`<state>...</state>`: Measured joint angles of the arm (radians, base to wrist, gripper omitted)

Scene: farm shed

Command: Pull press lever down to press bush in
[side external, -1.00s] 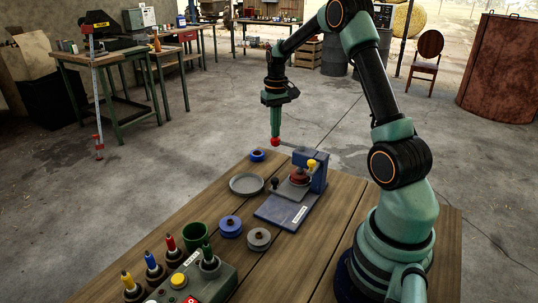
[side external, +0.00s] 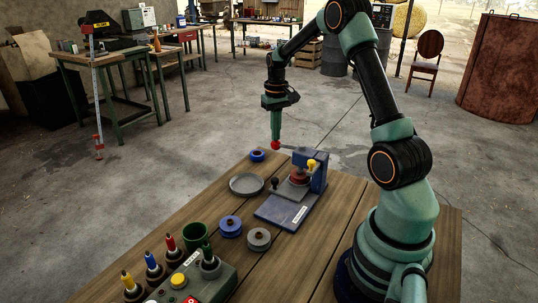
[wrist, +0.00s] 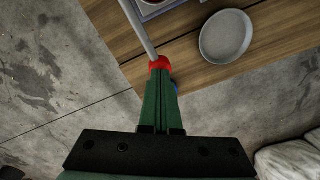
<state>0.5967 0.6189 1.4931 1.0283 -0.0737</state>
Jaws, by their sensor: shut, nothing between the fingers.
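The blue-grey press (side external: 318,172) stands on its base plate near the table's far edge. Its lever, a thin grey rod (wrist: 138,28), reaches out beyond the table to a red knob (side external: 275,145). The red knob also shows in the wrist view (wrist: 160,63). My gripper (side external: 275,138) points straight down with its green fingers shut and empty, tips at the top of the knob. The wrist view shows the closed fingers overlapping the knob. A reddish-brown round part (side external: 299,177) sits in the press under the ram; the bush itself is too small to make out clearly.
A grey dish (side external: 246,184), a blue ring part (side external: 257,155), and blue (side external: 231,226) and grey (side external: 258,239) round parts lie left of the press. A green cup (side external: 195,235) and a button box (side external: 185,280) stand in front. Free air surrounds the knob.

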